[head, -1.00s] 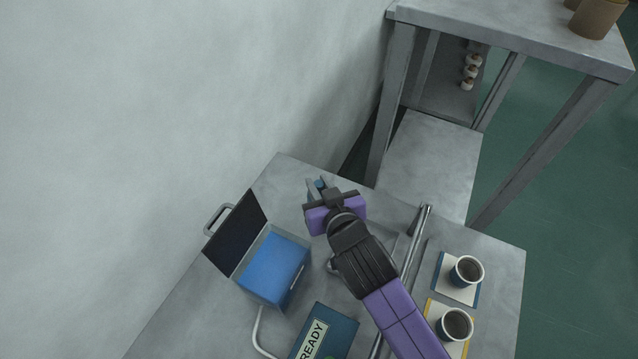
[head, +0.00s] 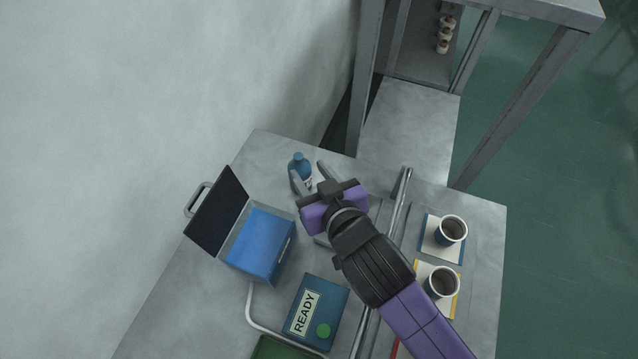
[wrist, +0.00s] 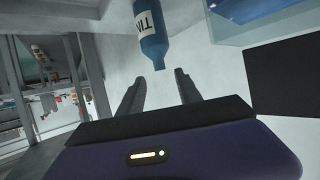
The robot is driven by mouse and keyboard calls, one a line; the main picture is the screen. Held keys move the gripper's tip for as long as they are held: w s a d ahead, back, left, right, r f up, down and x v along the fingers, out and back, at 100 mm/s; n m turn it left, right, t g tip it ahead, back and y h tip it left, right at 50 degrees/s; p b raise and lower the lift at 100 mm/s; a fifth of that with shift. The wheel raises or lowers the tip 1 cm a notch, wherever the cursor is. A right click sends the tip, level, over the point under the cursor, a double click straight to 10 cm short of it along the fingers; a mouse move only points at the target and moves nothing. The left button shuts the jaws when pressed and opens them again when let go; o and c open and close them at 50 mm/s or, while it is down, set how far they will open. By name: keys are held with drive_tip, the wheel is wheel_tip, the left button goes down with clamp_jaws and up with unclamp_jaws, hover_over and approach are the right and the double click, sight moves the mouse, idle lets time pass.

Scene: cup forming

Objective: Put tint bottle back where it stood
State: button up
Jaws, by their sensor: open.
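The tint bottle (head: 299,169) is blue with a white label and stands upright near the back corner of the grey table, left of my gripper. It also shows in the wrist view (wrist: 151,38), ahead of the fingers, with part of its label lettering visible and its far end cut off by the top edge. My gripper (head: 310,176) is open and empty, its two fingers pointing toward the bottle's side. In the wrist view my gripper's fingers (wrist: 157,88) are spread with a gap between them, and the bottle lies beyond their tips.
An open case with a blue block (head: 261,244) is at left. A READY box (head: 316,308) lies in front. Two dark-filled cups (head: 452,229) (head: 441,282) stand on cards at right, beyond a metal rail (head: 399,205). A lower shelf and frame stand behind the table.

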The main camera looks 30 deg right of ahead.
drive_tip(key=shift+v, duration=2.2)
drive_tip(key=shift+d, duration=0.1)
